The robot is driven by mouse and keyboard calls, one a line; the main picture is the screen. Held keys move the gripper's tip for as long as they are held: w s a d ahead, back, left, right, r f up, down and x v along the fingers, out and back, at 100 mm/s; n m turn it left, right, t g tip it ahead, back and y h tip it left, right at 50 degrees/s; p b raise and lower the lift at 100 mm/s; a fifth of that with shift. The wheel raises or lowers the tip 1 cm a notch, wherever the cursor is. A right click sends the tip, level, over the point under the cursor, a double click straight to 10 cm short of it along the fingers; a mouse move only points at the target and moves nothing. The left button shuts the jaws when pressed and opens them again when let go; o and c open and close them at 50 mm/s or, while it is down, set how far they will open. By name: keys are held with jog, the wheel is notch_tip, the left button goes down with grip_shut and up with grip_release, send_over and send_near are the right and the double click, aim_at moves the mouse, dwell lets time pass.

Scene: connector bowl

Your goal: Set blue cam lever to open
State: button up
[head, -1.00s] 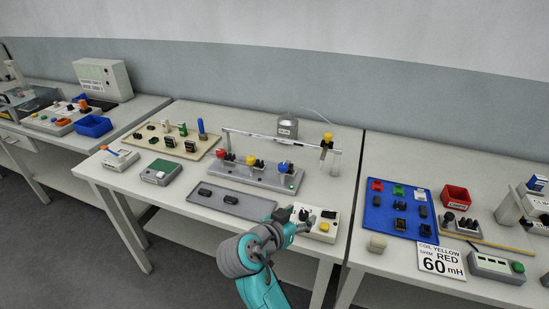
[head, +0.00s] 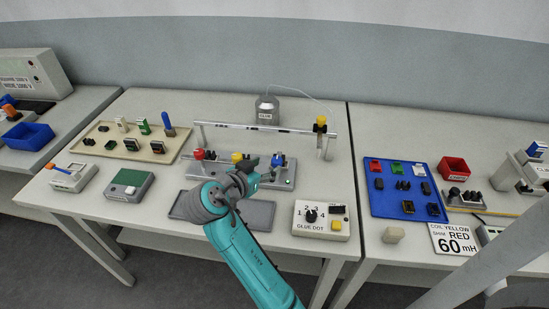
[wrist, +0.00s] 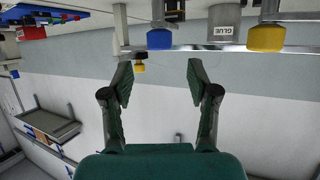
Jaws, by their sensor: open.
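The blue cam lever (head: 278,160) stands upright at the right end of the grey cam fixture (head: 284,184), right of the yellow lever (head: 237,157) and the red lever (head: 199,154). My gripper (head: 262,170) is just in front and left of the blue lever in the head view, and hides part of the fixture. In the wrist view, which is upside down, my open, empty gripper (wrist: 160,75) has its fingers spread. The blue knob (wrist: 160,39) appears between and beyond the fingertips, and the yellow knob (wrist: 266,37) lies off to the right. No contact shows.
A metal rail (head: 262,126) runs above the fixture, with a yellow-topped dispenser (head: 320,122) at its right end. A glue can (head: 267,110) stands behind. The glue dot box (head: 321,219) and a grey tray (head: 258,215) lie in front.

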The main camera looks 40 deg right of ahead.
aim_at(276, 161)
jog(key=x, duration=0.7)
jog(key=shift+d+f, duration=0.15)
grip_shut()
